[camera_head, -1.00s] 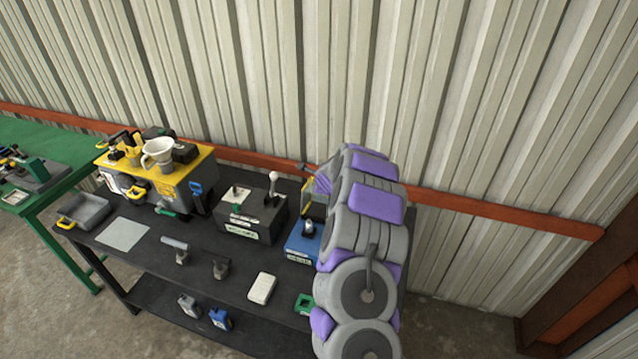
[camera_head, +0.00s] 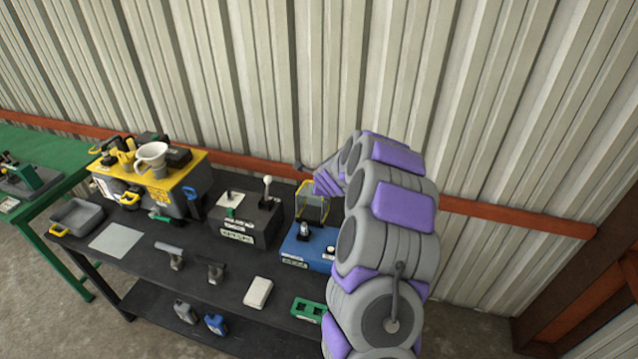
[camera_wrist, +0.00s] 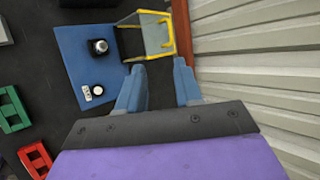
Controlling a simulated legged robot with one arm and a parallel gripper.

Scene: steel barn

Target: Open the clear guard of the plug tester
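The plug tester is a blue box (camera_head: 310,250) at the right end of the black table, with a dark-based silver plug (camera_head: 304,231) on top. Its clear guard (camera_head: 311,206), edged in yellow, stands raised behind the plug. In the wrist view the blue box (camera_wrist: 85,60) lies left of my fingers, and the guard (camera_wrist: 156,36) is just beyond the fingertips. My gripper (camera_wrist: 157,68) is open, its two blue-grey fingers apart with nothing between them. I cannot tell whether a finger touches the yellow edge. In the head view my arm hides most of the gripper.
A dark box with a lever (camera_head: 245,222) stands left of the tester. A yellow-topped unit (camera_head: 190,165) with a white funnel is farther left. A green block (camera_head: 308,310) and a white block (camera_head: 258,292) lie in front. The corrugated wall (camera_wrist: 260,85) is close behind.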

